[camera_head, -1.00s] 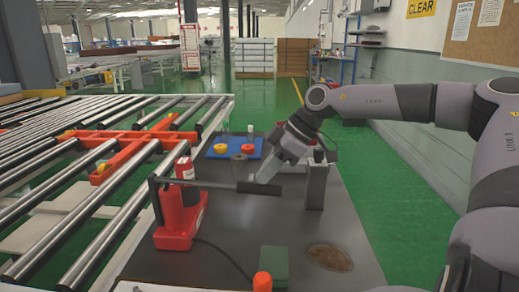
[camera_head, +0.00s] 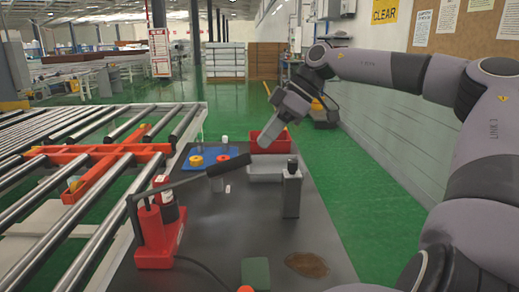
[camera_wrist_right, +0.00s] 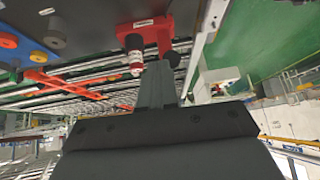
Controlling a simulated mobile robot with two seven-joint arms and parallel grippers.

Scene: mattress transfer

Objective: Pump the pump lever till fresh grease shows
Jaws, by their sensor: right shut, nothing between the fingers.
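The red pump (camera_head: 157,240) stands at the near left of the dark table, with a red-and-white cylinder (camera_head: 167,200) beside its lever mount. Its dark pump lever (camera_head: 190,177) slopes up to the right, to a thicker grip (camera_head: 234,162). My right gripper (camera_head: 265,143) is shut and empty, just above and beyond the grip's end; I cannot tell whether it touches. In the right wrist view, its closed fingers (camera_wrist_right: 158,84) point towards the red pump (camera_wrist_right: 150,30); the lever is not clear there. A brown patch (camera_head: 306,264) lies on the table. My left gripper is out of view.
The roller conveyor (camera_head: 90,250) with an orange frame runs along the left. A blue tray (camera_head: 214,158), grey bin (camera_head: 266,170), red bin (camera_head: 270,142) and grey post (camera_head: 291,193) stand farther back.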

